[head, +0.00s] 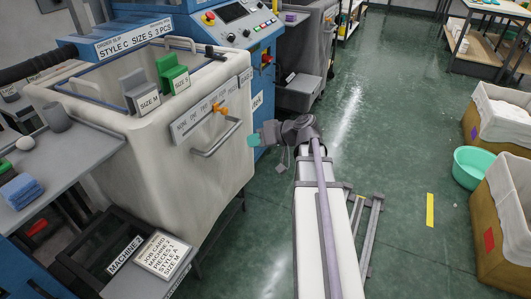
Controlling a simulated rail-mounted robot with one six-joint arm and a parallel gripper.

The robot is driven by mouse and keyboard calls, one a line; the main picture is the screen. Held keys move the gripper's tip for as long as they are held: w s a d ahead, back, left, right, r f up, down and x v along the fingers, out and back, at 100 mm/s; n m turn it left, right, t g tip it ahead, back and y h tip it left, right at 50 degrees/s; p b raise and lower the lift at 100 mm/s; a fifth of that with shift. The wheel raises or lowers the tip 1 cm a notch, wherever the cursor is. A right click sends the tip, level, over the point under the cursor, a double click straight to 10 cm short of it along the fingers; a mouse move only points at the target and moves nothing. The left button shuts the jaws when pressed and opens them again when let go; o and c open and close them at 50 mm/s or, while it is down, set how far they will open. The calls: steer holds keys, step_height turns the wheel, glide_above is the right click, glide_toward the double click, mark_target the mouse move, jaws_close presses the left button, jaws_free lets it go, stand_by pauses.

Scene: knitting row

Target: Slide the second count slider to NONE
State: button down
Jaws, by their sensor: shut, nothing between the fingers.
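A pale count plate (190,124) is fixed along the front rim of the cream bin (215,160). Its words start with NONE, ONE, TWO at the left end; the rest is small and hard to read. An orange slider knob (221,109) sits right of the middle of the plate, away from NONE. Which slider counts as the second, I cannot tell. My gripper (253,141) has teal tips, is shut and empty, and is right of and below the knob, near the bin's right corner, apart from the knob.
A grey handle (216,139) sticks out below the plate. A grey SIZE M block (140,90) and a green SIZE S block (173,73) stand on the bin. A job card (163,254) lies at lower left.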

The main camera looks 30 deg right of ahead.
mark_target(221, 104)
steer(key=w+d+r+n+t+y+p, duration=0.1)
steer(key=w+d+r+n+t+p, duration=0.15)
steer(key=d+r+n+t, duration=0.35)
steer(key=shift+m+g, duration=0.3)
steer(key=x, duration=0.4)
steer(key=a+x, duration=0.1)
steer(key=x, duration=0.3)
steer(key=s+r+x, duration=0.1)
steer(key=x, duration=0.2)
steer(key=shift+w+a, duration=0.35)
steer(key=shift+a, duration=0.25)
